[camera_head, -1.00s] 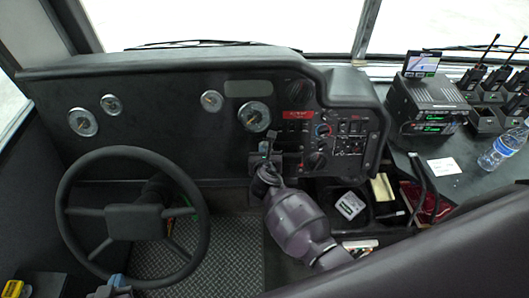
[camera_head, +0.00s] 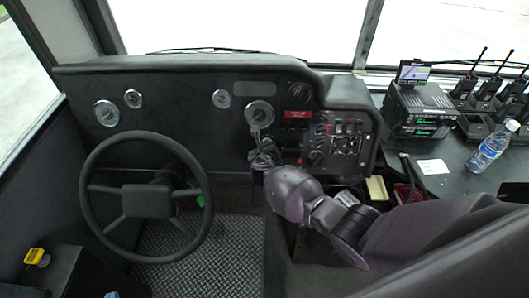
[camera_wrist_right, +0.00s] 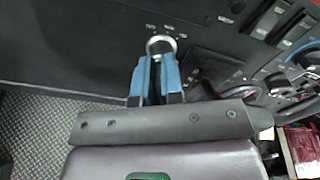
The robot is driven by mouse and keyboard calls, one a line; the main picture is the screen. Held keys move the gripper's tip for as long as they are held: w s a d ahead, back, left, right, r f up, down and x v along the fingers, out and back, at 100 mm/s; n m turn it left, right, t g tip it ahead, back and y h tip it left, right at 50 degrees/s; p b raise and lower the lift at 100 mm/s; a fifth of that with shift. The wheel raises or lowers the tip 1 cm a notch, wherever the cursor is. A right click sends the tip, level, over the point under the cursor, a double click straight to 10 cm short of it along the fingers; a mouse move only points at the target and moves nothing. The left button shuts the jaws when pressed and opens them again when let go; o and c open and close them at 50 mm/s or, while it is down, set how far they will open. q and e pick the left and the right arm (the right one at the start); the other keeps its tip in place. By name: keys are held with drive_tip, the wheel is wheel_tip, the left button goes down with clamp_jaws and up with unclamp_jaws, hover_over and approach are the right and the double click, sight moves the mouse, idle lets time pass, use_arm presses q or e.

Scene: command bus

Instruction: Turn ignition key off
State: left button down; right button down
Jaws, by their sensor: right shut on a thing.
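The ignition switch, a round silver ring (camera_wrist_right: 162,45) with small white markings above it, sits on the dark dashboard panel in the right wrist view. My right gripper (camera_wrist_right: 160,62) has its blue-tipped fingers close together at the ring. The key itself is hidden between and behind the fingers. In the head view my right gripper (camera_head: 262,150) reaches the dashboard just below the large round gauge (camera_head: 259,114), and the switch is covered there. My left gripper is not in view.
The steering wheel (camera_head: 88,190) stands left of my right arm. A knob-and-switch panel (camera_head: 345,128) is close on the right. Radios (camera_head: 421,108) and a water bottle (camera_head: 494,146) are on the right counter.

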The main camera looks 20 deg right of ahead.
drive_tip(key=shift+n+p, duration=0.55)
drive_tip(key=shift+n, duration=0.15)
drive_tip(key=shift+f, duration=0.1)
drive_tip(key=c, duration=1.2)
unclamp_jaws()
drive_tip(key=shift+c, duration=0.2)
drive_tip(key=shift+a, duration=0.1)
